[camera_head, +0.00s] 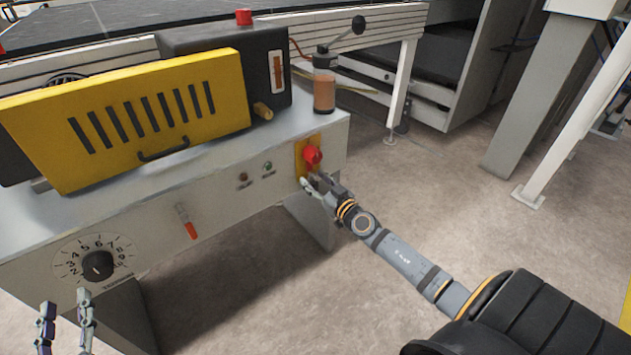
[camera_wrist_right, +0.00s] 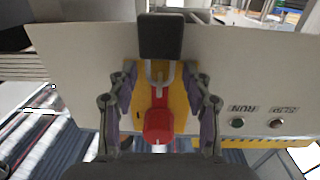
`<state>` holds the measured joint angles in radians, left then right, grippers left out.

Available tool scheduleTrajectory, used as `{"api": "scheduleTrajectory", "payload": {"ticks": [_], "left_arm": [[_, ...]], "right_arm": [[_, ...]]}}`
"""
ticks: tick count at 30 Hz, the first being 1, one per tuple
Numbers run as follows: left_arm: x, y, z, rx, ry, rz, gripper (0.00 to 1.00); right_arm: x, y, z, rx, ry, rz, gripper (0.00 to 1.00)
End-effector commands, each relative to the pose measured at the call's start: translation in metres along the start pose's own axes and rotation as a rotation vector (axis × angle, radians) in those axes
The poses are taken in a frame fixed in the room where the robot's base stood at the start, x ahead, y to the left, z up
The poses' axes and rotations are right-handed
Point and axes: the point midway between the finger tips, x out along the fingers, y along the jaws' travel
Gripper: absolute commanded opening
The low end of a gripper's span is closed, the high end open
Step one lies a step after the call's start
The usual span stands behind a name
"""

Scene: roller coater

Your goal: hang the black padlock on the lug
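The black padlock (camera_wrist_right: 161,37) shows in the right wrist view, which is upside down to the panel. Its pale shackle (camera_wrist_right: 148,76) points toward the red switch handle (camera_wrist_right: 158,126) on the yellow plate (camera_wrist_right: 178,100). The shackle lies over the lug area; I cannot tell whether it passes through the lug. My right gripper (camera_wrist_right: 161,72) is open, its fingers on either side of the shackle with gaps to it. In the head view the right gripper (camera_head: 312,183) is just below the red handle (camera_head: 313,156) and hides the padlock. My left gripper (camera_head: 66,305) is open and empty at lower left.
The grey panel carries a numbered dial (camera_head: 98,265), a red-handled lever (camera_head: 188,222) and two small buttons (camera_head: 255,172).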

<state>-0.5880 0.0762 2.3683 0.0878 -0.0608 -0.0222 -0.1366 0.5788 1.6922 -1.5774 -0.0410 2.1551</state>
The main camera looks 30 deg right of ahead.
Motion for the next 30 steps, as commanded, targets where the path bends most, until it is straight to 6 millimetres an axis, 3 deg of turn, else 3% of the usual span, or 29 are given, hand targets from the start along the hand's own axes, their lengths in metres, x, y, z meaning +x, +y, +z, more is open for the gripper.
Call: {"api": "scheduleTrajectory", "payload": {"ticks": [11,24,30], "left_arm": [[-0.001,0.0,0.0,0.002,0.0,0.002,0.4],[0.0,0.0,-0.001,0.0,0.002,0.0,0.4],[0.0,0.0,-0.001,0.0,0.002,0.0,0.4]], "right_arm": [[-0.006,0.001,0.001,-0.003,-0.003,0.0,0.55],[-0.097,-0.001,0.002,-0.006,-0.007,-0.005,0.55],[-0.117,0.0,0.001,-0.003,-0.003,-0.003,0.55]]}}
